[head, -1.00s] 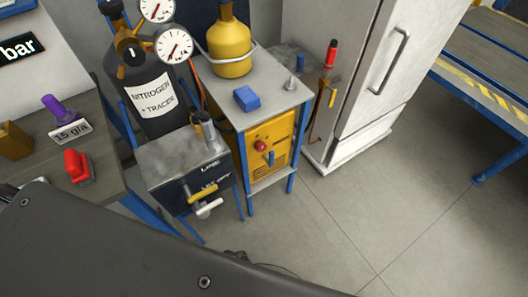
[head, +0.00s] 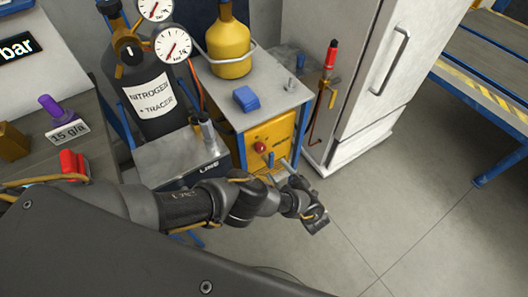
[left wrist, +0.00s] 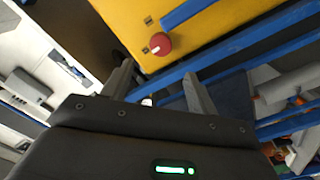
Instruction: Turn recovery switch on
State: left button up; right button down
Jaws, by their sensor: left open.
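The yellow unit (head: 282,130) stands under the grey-topped blue cart. A red round knob (head: 260,147) and a small blue lever (head: 271,159) are on its front; I cannot tell which is the recovery switch. In the left wrist view the red knob (left wrist: 160,43) shows on the yellow panel (left wrist: 215,30), just beyond the fingertips. My left gripper (head: 290,164) is open and empty, in front of the unit's lower right side. Its two grey fingers (left wrist: 159,70) are spread in the wrist view, apart from the knob. My right gripper is out of view.
Blue cart rails (left wrist: 235,45) cross near the fingers. A grey box unit (head: 180,160) stands left of the cart, partly behind my arm. A nitrogen cylinder (head: 150,100) is behind it. A white cabinet (head: 350,90) is at right. Floor in front is free.

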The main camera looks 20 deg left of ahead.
aim_at(262, 150)
pick_arm(q)
jog(key=b+x, duration=0.2)
jog(key=x, duration=0.6)
jog(key=shift+w+a+f+b, duration=0.1)
jog(key=shift+w+a+b, duration=0.05)
jog(key=shift+a+b, duration=0.2)
jog(key=shift+w+a, duration=0.45)
jog(key=shift+a, duration=0.1)
jog(key=shift+w, duration=0.1)
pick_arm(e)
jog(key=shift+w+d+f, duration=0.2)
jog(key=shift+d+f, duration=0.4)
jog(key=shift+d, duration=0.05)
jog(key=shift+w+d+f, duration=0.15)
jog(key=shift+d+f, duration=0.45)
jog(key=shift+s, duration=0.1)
